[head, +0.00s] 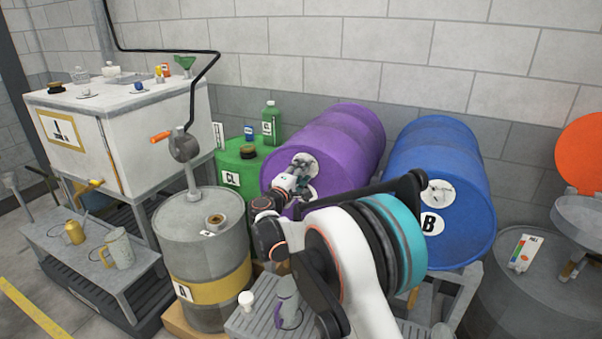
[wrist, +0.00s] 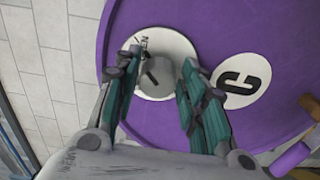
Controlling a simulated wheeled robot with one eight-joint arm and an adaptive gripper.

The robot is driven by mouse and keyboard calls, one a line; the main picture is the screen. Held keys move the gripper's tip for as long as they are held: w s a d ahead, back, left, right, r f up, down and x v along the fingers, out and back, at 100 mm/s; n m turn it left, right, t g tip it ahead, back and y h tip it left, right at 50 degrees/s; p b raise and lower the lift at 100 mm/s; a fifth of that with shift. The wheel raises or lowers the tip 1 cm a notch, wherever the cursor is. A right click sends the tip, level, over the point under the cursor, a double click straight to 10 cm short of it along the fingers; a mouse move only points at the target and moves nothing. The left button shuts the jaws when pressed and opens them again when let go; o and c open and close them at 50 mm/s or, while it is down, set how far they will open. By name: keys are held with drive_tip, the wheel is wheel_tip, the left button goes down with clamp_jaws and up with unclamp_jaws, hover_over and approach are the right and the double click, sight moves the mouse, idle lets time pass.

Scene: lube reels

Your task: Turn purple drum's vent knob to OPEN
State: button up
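The purple drum (head: 335,140) lies on its side, its round end facing me; that end fills much of the wrist view (wrist: 225,30). On it is a white round vent plate (wrist: 178,48) with a grey round knob (wrist: 157,82) bearing a dark bar-shaped mark. Small lettering at the plate's upper left is too small to read. A white "C" label (wrist: 240,80) sits to the right. My gripper (wrist: 161,64) is open, with one finger on each side of the knob. I cannot tell whether the fingers touch it. In the head view my gripper (head: 298,167) partly hides the plate.
A blue drum (head: 440,165) marked B lies to the right. A grey drum (head: 205,235) with a yellow band stands front left, with a crank pump (head: 184,147). A green container (head: 238,175) stands behind it. A bottle and a white cup (head: 245,300) stand below my arm.

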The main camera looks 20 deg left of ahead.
drive_tip(key=shift+o, duration=0.2)
drive_tip(key=s+a, duration=0.1)
drive_tip(key=s, duration=1.1)
